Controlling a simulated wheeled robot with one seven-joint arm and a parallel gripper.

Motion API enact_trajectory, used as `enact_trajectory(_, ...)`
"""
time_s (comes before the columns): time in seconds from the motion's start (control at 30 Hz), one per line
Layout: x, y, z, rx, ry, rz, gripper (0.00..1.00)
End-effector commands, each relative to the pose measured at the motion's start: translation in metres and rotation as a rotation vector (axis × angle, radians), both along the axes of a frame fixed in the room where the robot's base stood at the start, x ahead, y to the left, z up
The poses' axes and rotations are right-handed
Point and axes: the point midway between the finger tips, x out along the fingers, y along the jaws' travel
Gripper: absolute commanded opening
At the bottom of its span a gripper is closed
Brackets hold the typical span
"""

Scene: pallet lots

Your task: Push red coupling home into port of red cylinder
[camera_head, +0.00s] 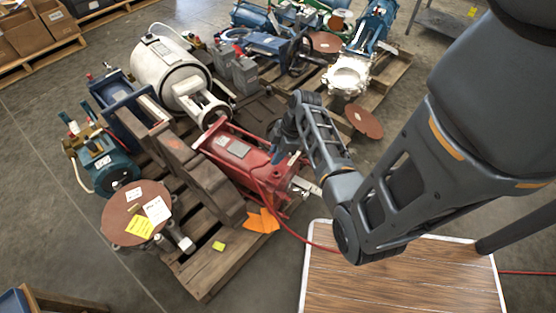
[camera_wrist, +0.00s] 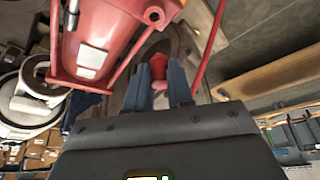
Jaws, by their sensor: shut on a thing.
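The red cylinder (camera_head: 238,153) lies on the pallet in the head view, with a pale label on its body. The coupling is close beside the cylinder's right side in the wrist view. I cannot tell which port it faces or whether it touches. In the head view my wrist hides the coupling.
A red hose (camera_head: 292,231) runs from beside the cylinder across the wood-topped platform (camera_head: 400,285). A brown block (camera_head: 205,178) and a round brown disc (camera_head: 122,215) crowd the pallet's left side. A white cylinder (camera_head: 165,70) lies behind. Bare floor lies at lower left.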

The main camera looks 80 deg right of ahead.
Motion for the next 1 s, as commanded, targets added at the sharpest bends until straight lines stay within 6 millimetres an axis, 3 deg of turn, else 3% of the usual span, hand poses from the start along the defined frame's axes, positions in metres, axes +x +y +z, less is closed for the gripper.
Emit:
enact_trajectory(0.57,-0.006,-0.003,-0.006,-0.002,0.000,0.008,0.00)
enact_trajectory(1.0,-0.006,-0.003,-0.039,-0.001,0.001,0.007,0.00)
